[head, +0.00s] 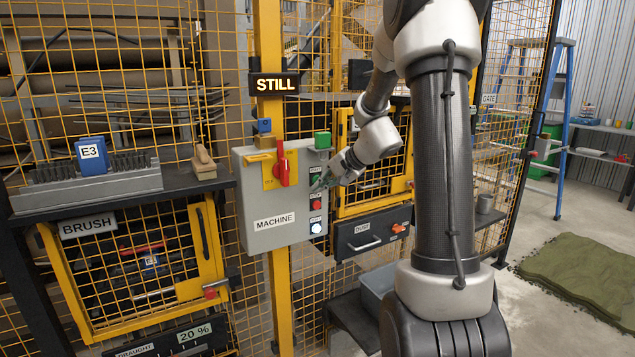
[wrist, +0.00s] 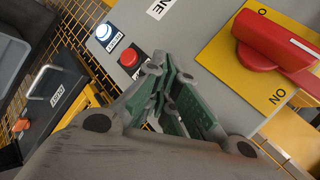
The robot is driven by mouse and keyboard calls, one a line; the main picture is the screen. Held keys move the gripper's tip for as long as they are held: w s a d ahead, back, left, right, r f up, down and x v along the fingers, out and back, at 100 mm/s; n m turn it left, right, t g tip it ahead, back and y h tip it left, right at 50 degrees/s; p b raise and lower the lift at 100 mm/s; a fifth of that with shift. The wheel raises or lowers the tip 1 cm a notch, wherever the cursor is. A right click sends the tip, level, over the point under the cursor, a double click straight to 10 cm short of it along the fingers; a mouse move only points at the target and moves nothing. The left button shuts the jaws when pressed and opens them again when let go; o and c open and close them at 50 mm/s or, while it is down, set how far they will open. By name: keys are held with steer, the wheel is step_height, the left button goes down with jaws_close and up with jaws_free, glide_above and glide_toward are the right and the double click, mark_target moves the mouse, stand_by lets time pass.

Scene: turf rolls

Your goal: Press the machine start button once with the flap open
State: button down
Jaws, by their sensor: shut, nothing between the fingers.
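The grey machine box (head: 270,215) is labelled MACHINE and carries a column of buttons on its right side. A red stop button (head: 316,204) and a white button (head: 316,228) with a blue surround show below my gripper; the wrist view shows the red button (wrist: 129,58) and white button (wrist: 106,32) too. My gripper (head: 322,182) is shut and empty, its tips at the upper button, which they mostly cover; I cannot tell if they touch it. The wrist view shows the green-padded fingers (wrist: 163,92) close over the panel. I cannot identify the flap for sure.
A red rotary switch (head: 281,165) on a yellow plate sits left of the buttons. A sign (head: 274,84) reads STILL. A DUST drawer (head: 365,240) is below right. A DRAUGHT display (head: 193,334) reads 20 %.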

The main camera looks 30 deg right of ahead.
steer(key=shift+s, duration=0.25)
steer(key=s, duration=0.5)
stand_by(0.4)
stand_by(0.7)
